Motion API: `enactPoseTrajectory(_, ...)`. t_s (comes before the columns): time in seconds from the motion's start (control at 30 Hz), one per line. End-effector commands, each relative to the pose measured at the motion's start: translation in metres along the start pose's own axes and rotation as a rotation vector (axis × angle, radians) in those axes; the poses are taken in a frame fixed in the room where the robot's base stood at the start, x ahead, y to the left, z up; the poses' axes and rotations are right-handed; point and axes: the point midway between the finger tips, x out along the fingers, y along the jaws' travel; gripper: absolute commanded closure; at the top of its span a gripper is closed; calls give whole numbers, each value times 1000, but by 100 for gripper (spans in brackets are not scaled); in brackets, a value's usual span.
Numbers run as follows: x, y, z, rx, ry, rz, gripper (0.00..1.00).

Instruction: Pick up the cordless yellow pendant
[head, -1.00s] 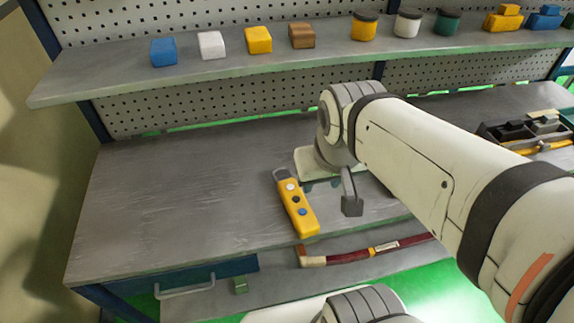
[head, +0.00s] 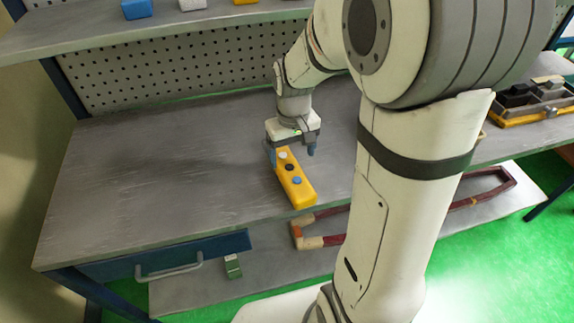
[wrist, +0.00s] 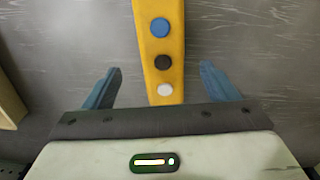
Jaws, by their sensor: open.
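The yellow pendant (head: 294,184) lies flat on the grey workbench near its front edge, with white, black and blue buttons along its top. My gripper (head: 291,149) is above its far end, pointing down. In the wrist view the pendant (wrist: 162,75) runs up from between the two blue fingers of my gripper (wrist: 160,88). The fingers are spread wide, with a gap on each side of the pendant. Its white-button end is nearest the gripper body. I cannot tell the exact height of the fingers over the bench.
The workbench (head: 160,165) is clear to the left of the pendant. A shelf (head: 90,38) with coloured blocks runs above the back. A tray of dark parts (head: 535,98) stands at the right. A dark red frame (head: 480,195) lies on the lower shelf.

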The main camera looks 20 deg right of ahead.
Motion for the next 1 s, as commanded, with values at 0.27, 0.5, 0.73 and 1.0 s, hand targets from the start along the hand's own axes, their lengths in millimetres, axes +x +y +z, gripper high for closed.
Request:
enactPoseTrajectory(0.27,34,-2,-2,0,-5,-1,20)
enactPoseTrajectory(0.5,64,-3,-4,1,-2,0,20)
enactPoseTrajectory(0.73,67,-3,-5,2,1,0,20)
enactPoseTrajectory(1.0,66,-2,-4,2,1,0,39)
